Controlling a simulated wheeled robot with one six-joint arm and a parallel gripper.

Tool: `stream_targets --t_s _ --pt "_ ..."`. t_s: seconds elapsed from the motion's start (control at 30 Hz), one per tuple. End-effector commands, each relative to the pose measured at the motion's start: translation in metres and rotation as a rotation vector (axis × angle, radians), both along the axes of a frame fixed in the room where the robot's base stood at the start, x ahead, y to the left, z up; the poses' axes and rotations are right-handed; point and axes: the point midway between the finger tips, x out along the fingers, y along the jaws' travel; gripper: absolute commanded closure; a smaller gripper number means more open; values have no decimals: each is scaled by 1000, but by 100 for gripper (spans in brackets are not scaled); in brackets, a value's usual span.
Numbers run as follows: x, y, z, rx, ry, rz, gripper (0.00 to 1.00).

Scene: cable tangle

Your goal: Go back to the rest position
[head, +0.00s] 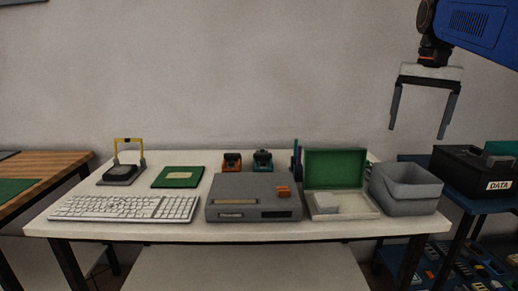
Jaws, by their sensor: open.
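My gripper (419,115) is at the upper right of the head view, with its two dark fingers spread apart and pointing down. Nothing is between the fingers. It hangs in the air well above the table's right end, in front of the bare wall. My blue arm comes in from the top right corner. The gripper touches nothing.
The white table (250,229) bears a keyboard (124,207), a grey device (252,197), an open green-lidded box (336,169) and a grey bin (405,188). A black DATA box (464,178) stands on a blue side table at right. The air around the gripper is clear.

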Motion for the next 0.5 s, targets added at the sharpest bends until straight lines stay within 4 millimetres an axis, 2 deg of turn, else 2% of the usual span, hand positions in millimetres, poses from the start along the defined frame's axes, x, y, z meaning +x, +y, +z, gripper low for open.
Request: stream_targets --t_s 0.03,0.27,0.5 --pt "-13 9 -8 -4 -13 27 18" --pt "-62 40 -57 -29 -77 158 18" --pt "-117 68 -119 -56 -145 291 18"
